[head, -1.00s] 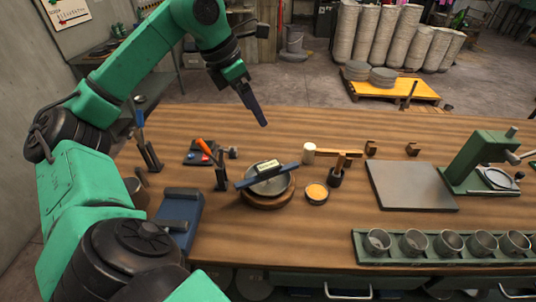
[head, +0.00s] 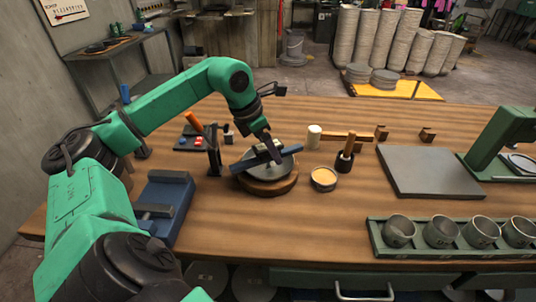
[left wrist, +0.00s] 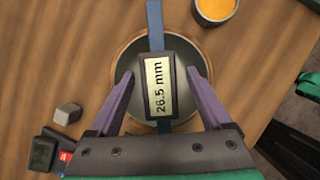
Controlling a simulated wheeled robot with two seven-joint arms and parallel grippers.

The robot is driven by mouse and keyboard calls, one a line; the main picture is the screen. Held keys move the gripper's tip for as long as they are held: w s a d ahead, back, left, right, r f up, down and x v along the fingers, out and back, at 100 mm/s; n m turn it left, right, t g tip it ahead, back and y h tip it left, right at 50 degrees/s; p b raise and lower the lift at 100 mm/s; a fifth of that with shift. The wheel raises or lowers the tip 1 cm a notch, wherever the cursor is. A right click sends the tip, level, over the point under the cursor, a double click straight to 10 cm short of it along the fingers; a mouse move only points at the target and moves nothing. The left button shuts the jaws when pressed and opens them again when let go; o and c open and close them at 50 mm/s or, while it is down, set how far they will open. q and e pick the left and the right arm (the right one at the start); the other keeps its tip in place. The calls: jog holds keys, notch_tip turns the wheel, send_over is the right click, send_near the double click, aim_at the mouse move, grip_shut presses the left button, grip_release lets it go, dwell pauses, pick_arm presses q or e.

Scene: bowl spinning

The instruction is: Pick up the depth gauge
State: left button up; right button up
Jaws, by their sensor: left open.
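The depth gauge (left wrist: 156,88) is a blue bar with a dark display box reading 26.5 mm. It lies across the rim of a grey metal bowl (left wrist: 182,50). In the head view the gauge (head: 288,151) spans the bowl (head: 257,170), which sits on a round wooden base (head: 270,187). My left gripper (left wrist: 158,78) is open, its two purple fingers on either side of the display box with gaps showing. In the head view my left gripper (head: 273,150) is over the bowl and partly hides the gauge. My right gripper is not in view.
A cup of orange material (head: 323,178) and a mallet (head: 340,136) are right of the bowl. An upright dark stand (head: 214,158) is close on its left. A flat grey plate (head: 428,171) and a rack of cups (head: 440,234) lie further right.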

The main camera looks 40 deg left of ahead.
pick_arm(q)
jog(key=x, duration=0.2)
jog(key=shift+w+f, duration=0.15)
jog(key=shift+f, duration=0.25)
grip_shut()
jog(key=shift+r, duration=0.1)
jog(key=shift+r, duration=0.1)
notch_tip(320, 180, up, 20)
jog(key=p, duration=0.6)
